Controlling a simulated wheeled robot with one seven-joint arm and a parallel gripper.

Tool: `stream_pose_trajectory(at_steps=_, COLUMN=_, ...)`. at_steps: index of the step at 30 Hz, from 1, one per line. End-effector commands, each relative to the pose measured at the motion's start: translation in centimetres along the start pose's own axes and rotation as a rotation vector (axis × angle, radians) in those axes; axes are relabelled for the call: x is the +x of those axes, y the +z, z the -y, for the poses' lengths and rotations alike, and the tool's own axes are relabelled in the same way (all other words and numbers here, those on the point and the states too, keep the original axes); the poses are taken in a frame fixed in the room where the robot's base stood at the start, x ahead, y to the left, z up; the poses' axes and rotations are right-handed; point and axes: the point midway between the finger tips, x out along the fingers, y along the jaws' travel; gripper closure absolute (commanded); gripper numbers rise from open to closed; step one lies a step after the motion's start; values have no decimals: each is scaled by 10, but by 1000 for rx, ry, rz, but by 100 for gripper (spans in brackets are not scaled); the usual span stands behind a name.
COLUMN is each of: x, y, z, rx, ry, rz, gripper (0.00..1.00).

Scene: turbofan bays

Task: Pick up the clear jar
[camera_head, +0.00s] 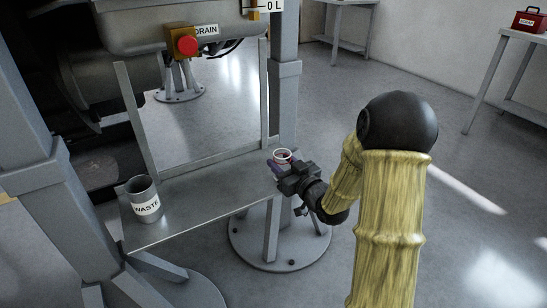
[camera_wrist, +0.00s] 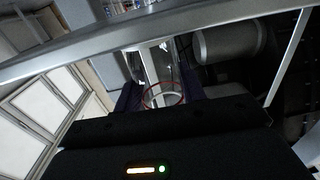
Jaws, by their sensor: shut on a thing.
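The clear jar (camera_head: 282,156) shows in the head view at the right end of the grey metal shelf. It is see-through with a red ring near its rim. My gripper (camera_head: 279,166) is at the jar, with purple finger pads beside it. In the wrist view the jar (camera_wrist: 160,80) stands between the two dark finger pads, its red ring showing low between them. My gripper is shut on the jar. The jar's lower part is hidden by my gripper in the head view, and I cannot tell whether it touches the shelf.
A grey can marked WASTE (camera_head: 144,199) stands at the left end of the shelf (camera_head: 205,196). Upright posts and a rear rail frame the shelf. A red button (camera_head: 187,46) and a DRAIN label are above. A red box (camera_head: 529,19) sits on a far table. Open floor lies right.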

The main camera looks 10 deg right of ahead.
Motion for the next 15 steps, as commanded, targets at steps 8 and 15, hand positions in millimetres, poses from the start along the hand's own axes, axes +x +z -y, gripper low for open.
stream_pose_trajectory(at_steps=8, x=-75, y=2, z=-1, rx=0, ry=6, rz=0, gripper=82)
stream_pose_trajectory(at_steps=15, x=-102, y=6, z=-1, rx=-2, ry=-6, rz=-8, gripper=82)
